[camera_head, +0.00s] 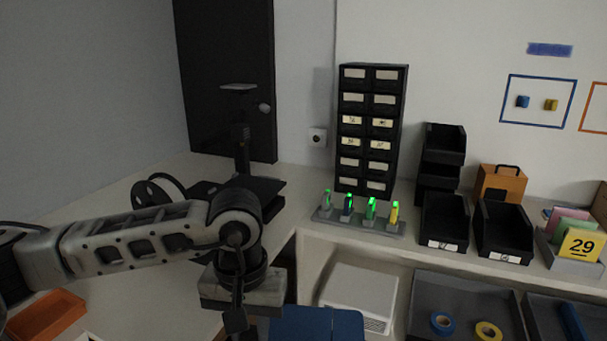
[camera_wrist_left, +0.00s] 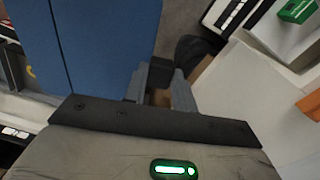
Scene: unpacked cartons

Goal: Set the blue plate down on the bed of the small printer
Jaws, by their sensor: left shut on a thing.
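The blue plate (camera_head: 315,324) is at the bottom edge of the head view, partly cut off, just right of my left gripper. It fills the upper left of the left wrist view (camera_wrist_left: 105,45), with a dark seam down it. My left gripper (camera_wrist_left: 160,85) is shut on the plate's edge, in front of the counter. The small black printer (camera_head: 242,155) stands on the corner counter behind my left arm. Its dark flat bed (camera_head: 265,188) shows partly; the arm hides the rest. My right gripper is not in view.
A spool (camera_head: 158,190) stands left of the printer. A rack of green-lit tools (camera_head: 358,222), a drawer tower (camera_head: 370,130) and black bins (camera_head: 445,220) line the right counter. A white box (camera_head: 358,297) sits below. An orange tray (camera_head: 45,316) lies at lower left.

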